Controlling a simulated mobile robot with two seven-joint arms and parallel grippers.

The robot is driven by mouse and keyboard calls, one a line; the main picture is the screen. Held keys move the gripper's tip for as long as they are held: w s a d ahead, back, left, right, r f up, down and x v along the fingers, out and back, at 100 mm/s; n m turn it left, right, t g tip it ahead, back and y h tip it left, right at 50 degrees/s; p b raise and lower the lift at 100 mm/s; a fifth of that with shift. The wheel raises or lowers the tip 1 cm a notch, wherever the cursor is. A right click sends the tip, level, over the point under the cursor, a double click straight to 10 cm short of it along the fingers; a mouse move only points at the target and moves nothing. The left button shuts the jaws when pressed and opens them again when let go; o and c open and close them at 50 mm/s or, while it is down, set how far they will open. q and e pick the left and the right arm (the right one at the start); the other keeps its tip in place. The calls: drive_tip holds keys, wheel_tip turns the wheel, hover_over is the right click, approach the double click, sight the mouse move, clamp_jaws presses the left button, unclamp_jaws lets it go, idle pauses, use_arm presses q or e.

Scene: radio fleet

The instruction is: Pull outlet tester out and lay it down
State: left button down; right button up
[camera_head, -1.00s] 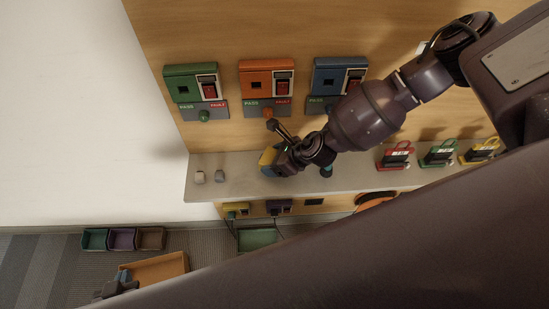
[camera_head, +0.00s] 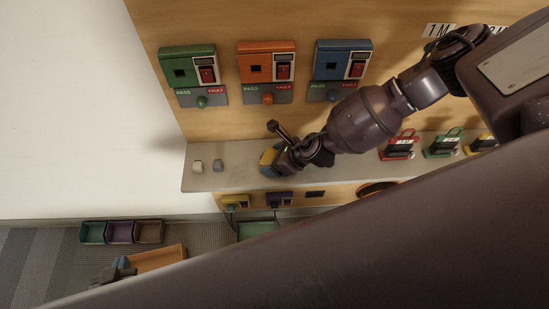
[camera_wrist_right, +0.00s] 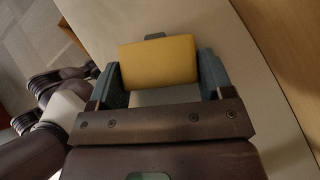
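A yellow block, likely the outlet tester (camera_wrist_right: 158,62), fills the space between the blue-grey fingers of my right gripper (camera_wrist_right: 160,75). A small grey nub shows at its far end. In the head view my right gripper (camera_head: 271,159) is over the grey shelf (camera_head: 235,178), with yellow showing between its fingers. Whether the block touches the shelf is unclear. My left gripper (camera_head: 122,265) is low at the left, beside an orange-brown tray (camera_head: 165,258); its opening is unclear. The green panel (camera_head: 190,52), orange panel (camera_head: 266,47) and blue panel (camera_head: 342,46) each show a dark socket.
Corded yellow (camera_head: 235,202) and purple (camera_head: 279,199) plugs sit below the shelf edge. Small bins (camera_head: 120,232) lie lower left.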

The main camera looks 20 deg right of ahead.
drive_tip(key=o, duration=0.4)
drive_tip(key=p+v, duration=0.1)
drive_tip(key=v, duration=0.9)
drive_tip(key=shift+s+d+r, duration=0.2)
drive_tip(key=shift+r, duration=0.1)
